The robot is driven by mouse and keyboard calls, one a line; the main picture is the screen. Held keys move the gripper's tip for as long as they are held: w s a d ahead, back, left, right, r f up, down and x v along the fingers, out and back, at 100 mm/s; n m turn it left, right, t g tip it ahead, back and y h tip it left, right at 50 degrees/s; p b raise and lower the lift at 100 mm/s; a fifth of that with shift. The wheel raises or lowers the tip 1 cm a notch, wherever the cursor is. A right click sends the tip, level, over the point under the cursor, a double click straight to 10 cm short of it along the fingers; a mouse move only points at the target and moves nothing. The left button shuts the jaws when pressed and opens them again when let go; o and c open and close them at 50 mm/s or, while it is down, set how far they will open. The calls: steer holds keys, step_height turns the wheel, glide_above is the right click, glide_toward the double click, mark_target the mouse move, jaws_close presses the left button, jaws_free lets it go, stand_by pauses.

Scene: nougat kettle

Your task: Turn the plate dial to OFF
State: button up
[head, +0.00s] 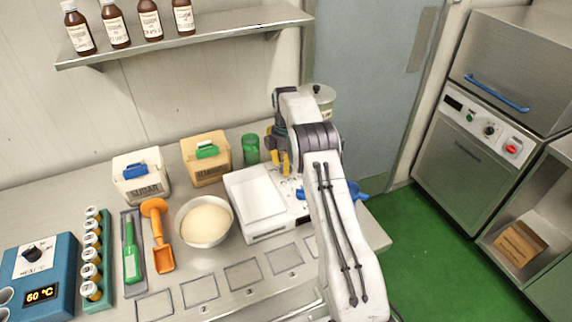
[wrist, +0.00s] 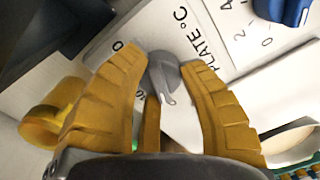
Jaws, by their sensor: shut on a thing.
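The plate dial (wrist: 162,75) is a grey knob with a pale pointer line, on a white panel printed "PLATE °C" (wrist: 197,45). The pointer slants toward the bottom of the wrist view. The yellow fingers of my gripper (wrist: 163,70) are shut on the knob, one on each side. They cover part of the scale, and I cannot read an OFF mark. In the head view my gripper (head: 279,162) reaches down at the right end of a white flat-topped unit (head: 257,197). My arm hides the dial there.
A blue knob (wrist: 285,10) with its own number scale sits close by on the panel. A bowl of pale contents (head: 205,222), a green cup (head: 250,149) and a tan box (head: 205,160) stand left of my gripper. A lidded pot (head: 319,97) is behind my arm.

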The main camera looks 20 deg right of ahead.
steer(key=shift+s+f, duration=0.1)
steer(key=shift+f, duration=0.1)
steer(key=o, duration=1.2)
steer(key=shift+r, duration=0.15)
steer(key=shift+r, duration=3.75)
